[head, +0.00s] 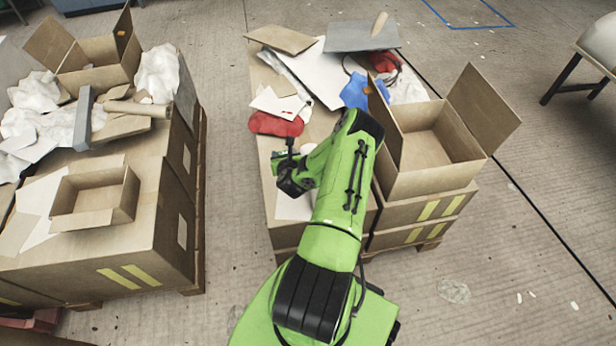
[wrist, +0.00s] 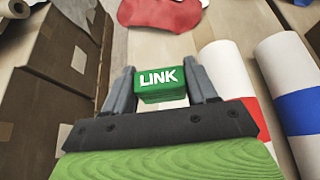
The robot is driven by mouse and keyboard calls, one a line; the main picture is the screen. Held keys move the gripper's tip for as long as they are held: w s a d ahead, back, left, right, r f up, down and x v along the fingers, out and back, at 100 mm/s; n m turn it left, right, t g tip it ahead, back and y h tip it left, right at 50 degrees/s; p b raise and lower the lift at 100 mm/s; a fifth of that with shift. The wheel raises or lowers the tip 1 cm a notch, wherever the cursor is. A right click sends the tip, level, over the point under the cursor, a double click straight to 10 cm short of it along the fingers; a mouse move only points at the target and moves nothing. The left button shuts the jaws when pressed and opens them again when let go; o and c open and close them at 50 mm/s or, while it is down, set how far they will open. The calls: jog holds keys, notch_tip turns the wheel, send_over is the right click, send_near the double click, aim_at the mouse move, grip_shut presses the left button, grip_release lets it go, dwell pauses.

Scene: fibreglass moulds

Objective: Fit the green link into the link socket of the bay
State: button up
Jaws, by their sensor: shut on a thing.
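The green link (wrist: 160,85), a small block with white LINK lettering, sits between the two grey fingers of my gripper (wrist: 160,88) in the wrist view. The fingers are shut on its two sides. In the head view my gripper (head: 290,178) is over the left part of the middle cardboard stack, just below a red cloth. The link is too small there to make out surely. I cannot make out the bay or its link socket in either view.
The red cloth (head: 275,124) also shows in the wrist view (wrist: 158,11). White rolls with a red band (wrist: 222,62) and a blue band (wrist: 286,68) lie at right. An open box (head: 425,150) stands right of my arm. A cluttered stack (head: 130,225) stands left, across a floor gap.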

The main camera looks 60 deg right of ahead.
notch_tip(320, 180, down, 10)
jog(key=b, duration=0.4)
jog(key=shift+b, duration=0.4)
jog(key=shift+r, duration=0.15)
jog(key=o, duration=1)
